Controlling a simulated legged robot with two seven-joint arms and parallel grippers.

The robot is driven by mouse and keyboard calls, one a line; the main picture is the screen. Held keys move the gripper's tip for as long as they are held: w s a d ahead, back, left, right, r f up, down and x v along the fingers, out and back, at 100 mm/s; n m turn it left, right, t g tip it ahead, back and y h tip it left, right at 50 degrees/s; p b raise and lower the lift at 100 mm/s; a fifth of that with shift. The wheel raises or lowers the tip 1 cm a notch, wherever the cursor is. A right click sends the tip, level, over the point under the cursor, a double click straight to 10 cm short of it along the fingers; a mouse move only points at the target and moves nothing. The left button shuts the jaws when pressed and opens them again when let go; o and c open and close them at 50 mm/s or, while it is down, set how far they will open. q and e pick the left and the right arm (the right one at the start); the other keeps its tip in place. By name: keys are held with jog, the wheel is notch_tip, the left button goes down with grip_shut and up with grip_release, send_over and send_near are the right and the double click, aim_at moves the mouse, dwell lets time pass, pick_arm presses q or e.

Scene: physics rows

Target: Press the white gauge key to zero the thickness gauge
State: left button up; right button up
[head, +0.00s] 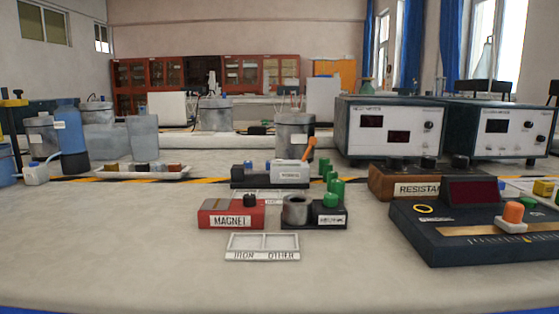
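No part is clearly readable as a thickness gauge. A dark blue instrument (440,240) at the right has a dark red display (473,191), a yellow ring mark and a scale strip. A small white piece (510,226) with an orange knob (513,212) sits on its strip; I cannot tell whether it is the white key. A black and grey device (270,175) with a small label and an orange lever (309,149) stands at the middle; its label is too small to read. Neither of my grippers is in view.
A red block labelled MAGNET (230,221) and a black block with a metal cylinder (296,209) stand mid-table. A white two-part tray (263,252) reads IRON and OTHER. A brown box (385,189) and white meters (390,128) stand right. The front left table is clear.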

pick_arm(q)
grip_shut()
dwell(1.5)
